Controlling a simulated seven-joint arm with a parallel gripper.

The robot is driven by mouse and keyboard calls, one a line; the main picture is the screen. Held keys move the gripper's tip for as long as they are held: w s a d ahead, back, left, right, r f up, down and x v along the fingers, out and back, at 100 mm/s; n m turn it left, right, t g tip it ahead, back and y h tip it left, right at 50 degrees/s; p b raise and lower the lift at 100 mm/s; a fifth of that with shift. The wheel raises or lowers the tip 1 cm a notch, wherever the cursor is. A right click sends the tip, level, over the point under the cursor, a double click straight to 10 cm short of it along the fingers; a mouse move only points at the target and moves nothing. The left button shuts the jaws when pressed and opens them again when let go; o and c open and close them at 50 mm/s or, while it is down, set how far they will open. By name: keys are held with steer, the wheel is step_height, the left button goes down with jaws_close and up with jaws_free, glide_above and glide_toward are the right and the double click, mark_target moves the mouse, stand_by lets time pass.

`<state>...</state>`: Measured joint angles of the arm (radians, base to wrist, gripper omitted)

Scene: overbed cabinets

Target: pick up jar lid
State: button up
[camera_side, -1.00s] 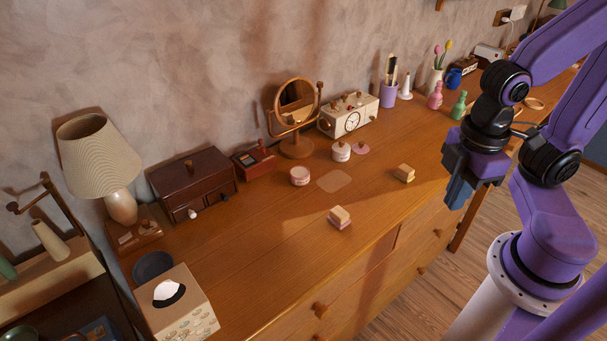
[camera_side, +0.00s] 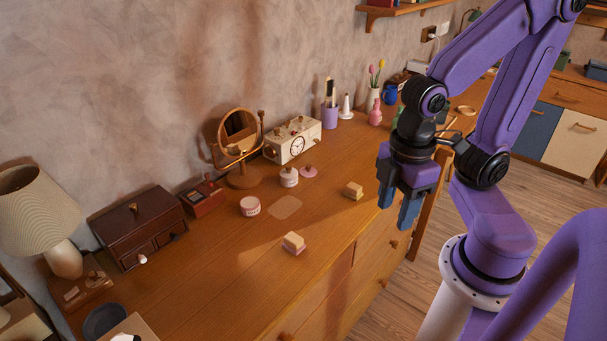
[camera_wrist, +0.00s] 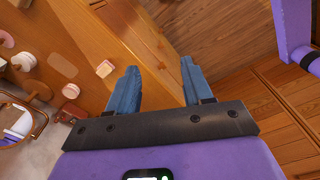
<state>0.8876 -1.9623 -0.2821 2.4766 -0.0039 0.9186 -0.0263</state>
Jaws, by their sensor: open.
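A flat pink disc with a small knob, which looks like the jar lid (camera_side: 308,171), lies on the wooden dresser top beside a white jar (camera_side: 289,177). In the wrist view the lid (camera_wrist: 6,38) is at the left edge, near the white jar (camera_wrist: 23,61). A pink jar (camera_side: 250,206) stands to their left in the side view. My gripper (camera_side: 397,212) is open and empty, its blue fingers pointing down near the dresser's front edge, well to the right of the lid. The wrist view shows the spread fingers (camera_wrist: 160,84) with nothing between them.
Two small blocks (camera_side: 353,190) (camera_side: 294,243) and a pale flat patch (camera_side: 285,207) lie nearer the front edge. Bottles and a purple cup (camera_side: 330,118) stand at the far end.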

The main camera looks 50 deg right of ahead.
steer(key=w+n+h, duration=0.2)
steer(key=w, duration=2.3)
steer(key=n+h, duration=0.1)
steer(key=h, duration=0.1)
glide_above(308, 165)
steer(key=a, duration=0.3)
steer(key=shift+g, duration=0.4)
steer(key=f, duration=1.8)
steer(key=shift+w+d, duration=0.2)
steer(key=shift+d, duration=0.05)
steer(key=shift+x, duration=2.65)
steer(key=shift+s+d+y, duration=0.1)
steer(key=shift+d+y, duration=0.1)
steer(key=shift+y, duration=0.1)
jaws_close()
